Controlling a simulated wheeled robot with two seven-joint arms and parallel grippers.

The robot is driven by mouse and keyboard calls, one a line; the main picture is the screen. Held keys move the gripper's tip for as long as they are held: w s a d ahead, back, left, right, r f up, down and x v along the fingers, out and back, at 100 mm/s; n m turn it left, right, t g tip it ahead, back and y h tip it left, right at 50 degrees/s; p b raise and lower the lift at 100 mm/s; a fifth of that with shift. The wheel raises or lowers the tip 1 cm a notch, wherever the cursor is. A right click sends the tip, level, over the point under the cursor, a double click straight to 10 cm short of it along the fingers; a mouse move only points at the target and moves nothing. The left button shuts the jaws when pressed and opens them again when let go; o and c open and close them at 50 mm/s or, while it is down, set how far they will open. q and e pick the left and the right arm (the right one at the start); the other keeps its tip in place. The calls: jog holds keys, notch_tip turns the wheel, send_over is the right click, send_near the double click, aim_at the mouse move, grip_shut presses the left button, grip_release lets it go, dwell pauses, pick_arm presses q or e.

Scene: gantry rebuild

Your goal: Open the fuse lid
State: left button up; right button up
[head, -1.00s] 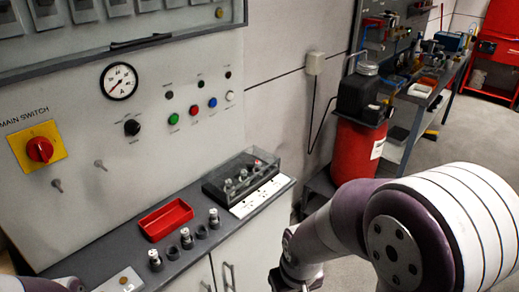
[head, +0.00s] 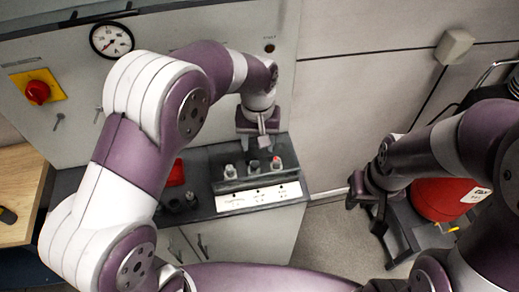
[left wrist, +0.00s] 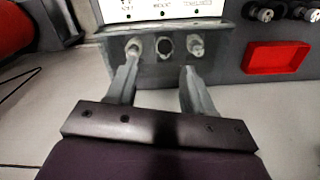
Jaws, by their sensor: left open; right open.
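The fuse box (head: 217,186) stands at the right end of the grey counter, with three fuses (head: 253,168) in a row and a white labelled strip (head: 258,196) along its front. A clear lid is hard to make out, and I cannot tell whether it is raised. My left gripper (head: 262,138) is open and empty above the back of the fuse box. In the left wrist view its open fingers (left wrist: 160,64) point toward the fuses (left wrist: 165,47); contact cannot be told. My right gripper (head: 368,203) is open and empty, right of the cabinet.
A red tray (left wrist: 277,57) lies beside the fuse box, mostly hidden by my left arm in the head view. The control panel wall (head: 70,105) rises behind the counter.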

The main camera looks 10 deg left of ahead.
aim_at(255, 163)
pick_arm(q)
jog(key=f, duration=0.1)
jog(key=a+f, duration=0.1)
jog(key=f+p, duration=0.1)
jog(key=f, duration=0.1)
jog(key=shift+s+a, duration=0.25)
jog(key=shift+s, duration=0.15)
jog(key=f, duration=0.1)
jog(key=w+f, duration=0.1)
jog(key=f, duration=0.1)
jog(key=w+f, duration=0.1)
jog(key=shift+d+f+p, duration=0.1)
jog(key=shift+f+p, duration=0.3)
jog(key=shift+s+d+f, duration=0.15)
jog(key=shift+s+d, duration=0.05)
jog(key=shift+d, duration=0.05)
jog(key=shift+s, duration=0.35)
jog(key=shift+a, duration=0.15)
jog(key=shift+c, duration=0.6)
jog(key=c, duration=0.5)
jog(key=shift+w, duration=0.2)
grip_shut()
pick_arm(e)
jog(key=shift+w+a+r, duration=0.15)
jog(key=shift+a+r, duration=0.1)
jog(key=shift+r, duration=0.4)
jog(key=shift+w+a+r, duration=0.1)
jog(key=shift+a+r, duration=0.15)
jog(key=shift+r, duration=0.35)
